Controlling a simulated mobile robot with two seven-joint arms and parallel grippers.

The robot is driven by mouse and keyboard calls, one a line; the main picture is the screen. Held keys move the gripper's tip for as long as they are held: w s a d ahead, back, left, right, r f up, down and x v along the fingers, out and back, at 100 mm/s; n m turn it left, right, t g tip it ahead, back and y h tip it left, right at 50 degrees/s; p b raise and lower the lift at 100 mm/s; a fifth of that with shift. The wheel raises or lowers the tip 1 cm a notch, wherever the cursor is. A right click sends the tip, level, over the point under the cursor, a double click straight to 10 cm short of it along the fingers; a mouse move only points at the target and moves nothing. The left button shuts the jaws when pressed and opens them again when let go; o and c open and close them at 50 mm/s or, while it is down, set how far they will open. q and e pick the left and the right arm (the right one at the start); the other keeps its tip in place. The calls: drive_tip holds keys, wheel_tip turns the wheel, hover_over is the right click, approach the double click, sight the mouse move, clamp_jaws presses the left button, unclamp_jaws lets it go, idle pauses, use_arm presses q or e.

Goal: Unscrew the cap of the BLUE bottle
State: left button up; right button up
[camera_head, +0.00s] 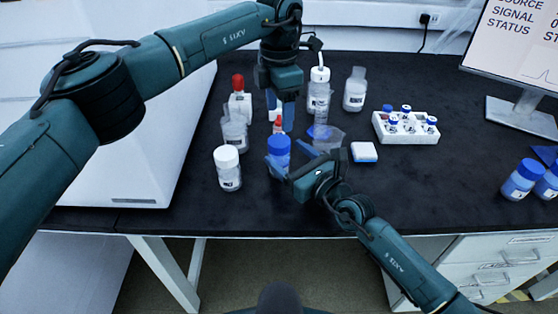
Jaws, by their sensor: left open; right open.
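The blue bottle (279,147) stands on the black bench top in front of the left gripper, with its blue cap on top. My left gripper (281,114) points down with its fingers open, just behind and above the cap in the picture; I cannot tell whether it touches. My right gripper (291,160) comes in from the lower right. Its open fingers reach toward the bottle's body, one finger on the near left side. The gripper hides the lower part of the bottle, and contact cannot be told.
A white-capped bottle (228,168) stands close on the left. A white vial rack (405,128) and a small blue-and-white box (364,152) are on the right. Two blue-capped bottles (522,180) stand far right. The front centre-right bench is clear.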

sight(279, 141)
drive_tip(key=shift+x, duration=2)
clamp_jaws()
use_arm(q)
drive_tip(key=shift+f, duration=0.15)
drive_tip(key=shift+f, duration=3.9)
drive_tip(key=shift+c, duration=0.4)
